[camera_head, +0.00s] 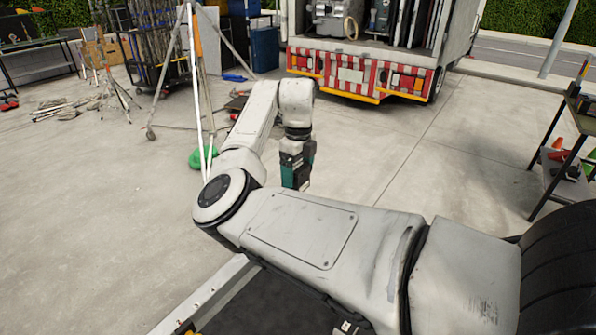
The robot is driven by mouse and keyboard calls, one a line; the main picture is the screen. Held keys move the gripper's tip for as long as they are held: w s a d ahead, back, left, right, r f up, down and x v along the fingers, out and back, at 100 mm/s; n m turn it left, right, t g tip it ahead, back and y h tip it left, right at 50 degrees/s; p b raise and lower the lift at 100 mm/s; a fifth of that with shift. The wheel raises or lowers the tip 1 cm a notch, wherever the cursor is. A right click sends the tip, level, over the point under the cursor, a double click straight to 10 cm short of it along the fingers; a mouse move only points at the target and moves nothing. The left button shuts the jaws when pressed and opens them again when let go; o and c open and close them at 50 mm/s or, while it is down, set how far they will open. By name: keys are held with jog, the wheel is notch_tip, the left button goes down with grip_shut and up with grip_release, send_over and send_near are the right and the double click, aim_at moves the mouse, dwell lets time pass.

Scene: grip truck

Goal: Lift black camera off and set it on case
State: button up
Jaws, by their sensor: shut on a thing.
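My gripper (297,165) hangs at the end of my arm, pointing down, near the middle of the head view. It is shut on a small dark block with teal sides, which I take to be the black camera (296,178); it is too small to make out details. The block is held clear of the concrete floor, with nothing visible touching its underside. A dark flat top with a silver metal edge (207,293) shows at the bottom, partly hidden by my arm. I cannot tell whether it is the case.
White tripod legs (197,100) stand left of my gripper, with a green object (203,157) at their foot. A truck (365,73) with a red-and-white rear is behind. A shelf rack (567,135) stands at right. The middle floor is open.

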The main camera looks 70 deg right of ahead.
aim_at(298, 164)
jog(key=shift+r+p, duration=0.75)
jog(key=shift+r, duration=0.6)
notch_tip(298, 164, up, 11)
dwell(1.1)
jog(key=shift+f, duration=0.15)
dwell(0.3)
